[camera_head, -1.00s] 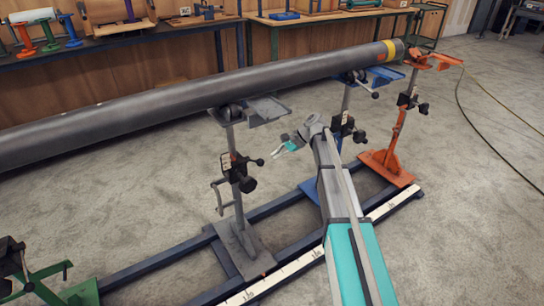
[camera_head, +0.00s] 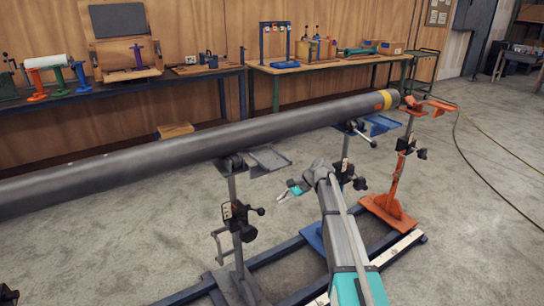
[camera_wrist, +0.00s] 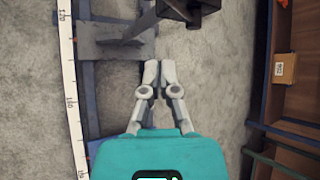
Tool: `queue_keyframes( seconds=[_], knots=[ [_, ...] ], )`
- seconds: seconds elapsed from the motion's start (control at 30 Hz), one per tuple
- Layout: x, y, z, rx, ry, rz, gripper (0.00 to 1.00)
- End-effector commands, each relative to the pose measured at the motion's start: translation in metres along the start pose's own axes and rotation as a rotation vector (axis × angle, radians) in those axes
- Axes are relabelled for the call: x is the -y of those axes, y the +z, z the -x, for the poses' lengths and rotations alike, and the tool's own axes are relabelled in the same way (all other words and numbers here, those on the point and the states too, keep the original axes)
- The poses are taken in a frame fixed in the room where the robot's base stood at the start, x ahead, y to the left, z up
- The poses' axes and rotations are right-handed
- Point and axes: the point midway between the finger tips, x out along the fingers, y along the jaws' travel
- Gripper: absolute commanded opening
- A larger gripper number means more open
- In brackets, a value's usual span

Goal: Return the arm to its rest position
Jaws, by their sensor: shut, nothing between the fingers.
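My gripper (camera_head: 284,195) is at the end of my grey and teal arm, in front of the long pipe and a little below it in the head view. It is near the grey stand and left of the blue stand. In the wrist view my gripper (camera_wrist: 160,66) has its two fingertips together, with nothing between them. Bare grey floor shows around the fingers, and a dark stand part is just beyond the tips.
A long grey pipe (camera_head: 200,146) rests on a grey stand (camera_head: 234,215), a blue stand (camera_head: 345,160) and an orange stand (camera_head: 397,180). The stands sit on a dark rail frame (camera_head: 285,250) with a white scale. Benches (camera_head: 320,63) line the back wall. Open floor lies between.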

Motion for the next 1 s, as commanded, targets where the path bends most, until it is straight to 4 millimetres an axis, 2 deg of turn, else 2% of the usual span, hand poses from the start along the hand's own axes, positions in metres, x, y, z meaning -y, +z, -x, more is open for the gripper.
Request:
queue_keyframes(
  seconds=[0.17,0.27,0.5,0.6,0.8,1.0],
  knots=[
    [-0.041,0.021,-0.005,-0.065,0.076,0.095,0.0],
    [-0.076,0.037,-0.007,-0.119,0.152,0.185,0.0],
    [-0.173,0.077,-0.001,-0.245,0.401,0.448,0.0],
    [-0.204,0.089,0.005,-0.276,0.497,0.537,0.0],
    [-0.247,0.107,0.017,-0.307,0.642,0.662,0.0],
    [-0.282,0.122,0.028,-0.322,0.763,0.758,0.0]
  ],
)
